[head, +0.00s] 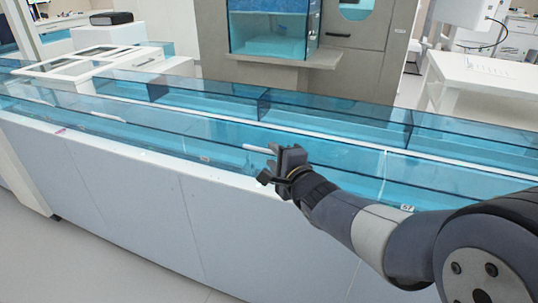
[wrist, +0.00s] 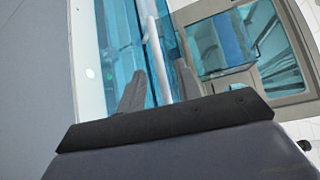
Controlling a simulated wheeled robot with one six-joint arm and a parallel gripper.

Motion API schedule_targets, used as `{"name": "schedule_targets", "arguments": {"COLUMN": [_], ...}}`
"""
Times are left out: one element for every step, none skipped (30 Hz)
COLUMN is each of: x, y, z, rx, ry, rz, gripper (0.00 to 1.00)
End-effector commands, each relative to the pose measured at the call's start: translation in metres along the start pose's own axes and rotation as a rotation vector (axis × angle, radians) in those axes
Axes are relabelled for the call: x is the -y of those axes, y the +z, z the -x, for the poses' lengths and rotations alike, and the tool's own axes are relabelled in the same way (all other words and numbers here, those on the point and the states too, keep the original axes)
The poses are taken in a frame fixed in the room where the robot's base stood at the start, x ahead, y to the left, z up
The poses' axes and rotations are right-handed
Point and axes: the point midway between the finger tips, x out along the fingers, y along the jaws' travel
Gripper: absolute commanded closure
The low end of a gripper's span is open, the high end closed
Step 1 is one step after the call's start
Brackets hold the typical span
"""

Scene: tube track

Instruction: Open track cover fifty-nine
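A long track topped with clear blue covers crosses the head view. The front cover (head: 190,143) by my gripper has a white bar handle (head: 258,149) and a small tag (head: 204,158) too small to read. A tag reading about 57 (head: 407,208) sits farther right, so I cannot confirm which cover is fifty-nine. My gripper (head: 275,165) is at the right end of the handle. In the wrist view, the fingers of my gripper (wrist: 159,68) stand apart, with a white bar (wrist: 152,45) running between them. I cannot tell whether they touch it. The cover looks shut.
Another white handle (head: 108,116) lies on the front cover farther left. A white panelled unit (head: 95,66) bridges the track at the left. A grey machine (head: 355,60) stands behind the track, and a white table (head: 485,75) stands at the back right. The floor (head: 80,255) at front left is clear.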

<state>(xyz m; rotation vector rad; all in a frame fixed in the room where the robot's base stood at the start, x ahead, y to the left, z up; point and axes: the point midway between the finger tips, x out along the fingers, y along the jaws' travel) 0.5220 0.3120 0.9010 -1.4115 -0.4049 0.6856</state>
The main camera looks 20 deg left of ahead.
Motion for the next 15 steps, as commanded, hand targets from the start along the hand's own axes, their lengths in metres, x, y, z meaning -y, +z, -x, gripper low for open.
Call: {"name": "schedule_targets", "arguments": {"x": [-0.002,-0.002,-0.001,-0.001,-0.001,-0.001,-0.001,-0.001,-0.001,0.0,0.0,0.0,0.0,0.0,0.0], "y": [0.0,0.0,0.0,0.0,0.0,0.0,0.0,0.0,0.0,0.0,0.0,0.0,0.0,0.0,0.0], "z": [-0.009,-0.013,-0.018,-0.021,-0.024,-0.027,-0.029,-0.03,-0.032,-0.033,-0.033,-0.034,-0.034,-0.034,-0.034], "rx": [0.0,0.0,0.0,0.0,0.0,0.0,-0.001,-0.001,-0.001,-0.001,-0.001,-0.001,-0.001,-0.001,-0.001], "ry": [0.001,0.001,0.0,0.0,0.0,0.0,0.0,0.001,0.001,0.0,0.0,0.001,0.001,0.001,0.001], "rz": [0.0,0.0,0.0,0.0,0.0,0.0,0.0,0.0,0.0,0.0,0.0,0.0,0.0,0.0,0.0], "gripper": [0.68,0.68,0.68,0.68,0.68,0.68,0.68,0.68,0.68,0.68,0.68,0.68,0.68,0.68,0.68]}}
